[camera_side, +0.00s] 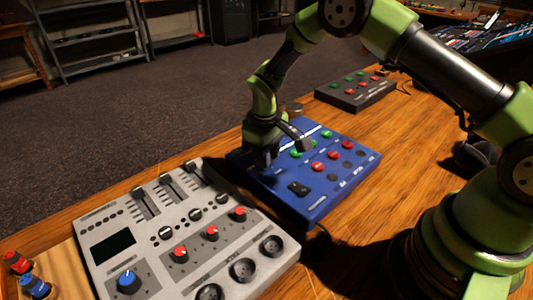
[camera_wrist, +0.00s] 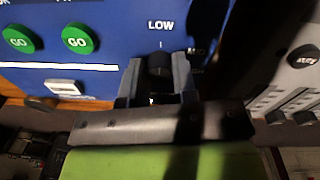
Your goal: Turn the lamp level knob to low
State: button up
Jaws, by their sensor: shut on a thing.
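The lamp level knob (camera_wrist: 159,64) is a dark knob on the blue panel (camera_wrist: 120,18), seen in the wrist view below the printed word LOW and its tick mark. My gripper (camera_wrist: 157,78) is shut on the knob, with one grey finger on each side. The knob's pointer cannot be made out. In the side view my gripper (camera_side: 264,158) reaches down onto the left part of the blue panel (camera_side: 318,208) and hides the knob.
A grey mixing console (camera_side: 205,255) with sliders and red and blue knobs stands close at the left. Green GO buttons (camera_wrist: 80,38) and red buttons (camera_side: 333,154) share the blue panel. A dark button box (camera_side: 350,100) lies behind it on the wooden desk.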

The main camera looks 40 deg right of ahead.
dwell(0.3)
jog(key=o, duration=0.9)
jog(key=r, duration=1)
jog(key=shift+a, duration=0.25)
